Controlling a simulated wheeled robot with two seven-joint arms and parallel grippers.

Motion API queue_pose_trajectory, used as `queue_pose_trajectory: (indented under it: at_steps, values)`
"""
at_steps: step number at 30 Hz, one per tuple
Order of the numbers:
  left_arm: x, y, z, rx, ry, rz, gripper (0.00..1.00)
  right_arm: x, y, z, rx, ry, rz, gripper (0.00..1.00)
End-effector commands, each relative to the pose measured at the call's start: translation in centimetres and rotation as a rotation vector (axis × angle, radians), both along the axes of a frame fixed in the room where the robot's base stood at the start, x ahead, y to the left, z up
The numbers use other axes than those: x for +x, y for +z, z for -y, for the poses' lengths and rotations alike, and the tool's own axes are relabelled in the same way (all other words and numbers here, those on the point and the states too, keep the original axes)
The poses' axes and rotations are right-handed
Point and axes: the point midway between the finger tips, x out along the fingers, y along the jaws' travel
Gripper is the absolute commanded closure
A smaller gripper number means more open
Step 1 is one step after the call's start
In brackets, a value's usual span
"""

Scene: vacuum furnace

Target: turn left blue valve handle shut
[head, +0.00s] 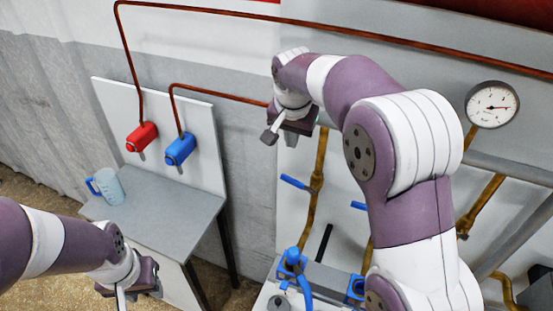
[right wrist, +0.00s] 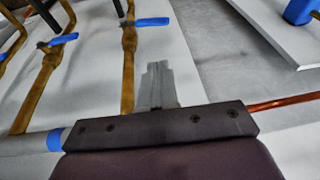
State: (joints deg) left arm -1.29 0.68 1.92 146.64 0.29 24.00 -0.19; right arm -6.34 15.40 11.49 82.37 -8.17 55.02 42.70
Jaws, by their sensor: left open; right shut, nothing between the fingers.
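The left blue valve handle (head: 295,182) sticks out to the left, and slightly up, from a roughly upright brass pipe on the wall panel. In the right wrist view the same handle (right wrist: 152,22) lies crosswise to its pipe, beyond the fingertips. My right gripper (head: 270,137) is above and left of the handle in the head view, apart from it. Its fingers (right wrist: 157,85) are shut and empty. My left gripper (head: 128,298) is open and empty at the lower left, far from the valve; its fingertips are partly cut off by the frame edge.
A second blue handle (head: 358,206) is partly hidden by my right arm. Red (head: 141,137) and blue (head: 180,149) cylinders are on a white board above a grey table (head: 150,228) with a blue jug (head: 106,187). A copper pipe (head: 225,95) runs behind my right gripper. A gauge (head: 492,104) is at right.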

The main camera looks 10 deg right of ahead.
Motion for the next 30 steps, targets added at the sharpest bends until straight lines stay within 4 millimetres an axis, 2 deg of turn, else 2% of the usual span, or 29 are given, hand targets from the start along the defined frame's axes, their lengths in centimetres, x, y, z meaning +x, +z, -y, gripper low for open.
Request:
queue_pose_trajectory:
  at_steps: [5,16,21,25,30]
  values:
    - [0.0,0.4,0.0,0.000,0.000,0.000,0.57,0.5,-1.9,0.2,0.004,-0.015,0.000,1.00]
    - [0.0,3.3,0.0,0.000,0.000,0.000,0.57,2.7,-9.3,1.0,0.005,-0.012,0.000,1.00]
    - [0.0,4.5,0.0,0.000,0.000,0.000,0.57,3.1,-11.7,0.4,0.005,-0.010,0.002,1.00]
    - [0.0,4.8,0.0,0.000,0.000,0.000,0.57,3.2,-12.9,0.2,0.005,-0.011,0.004,1.00]
    - [0.0,4.8,0.0,0.000,0.000,0.000,0.57,3.3,-13.3,0.1,0.005,-0.010,0.005,1.00]
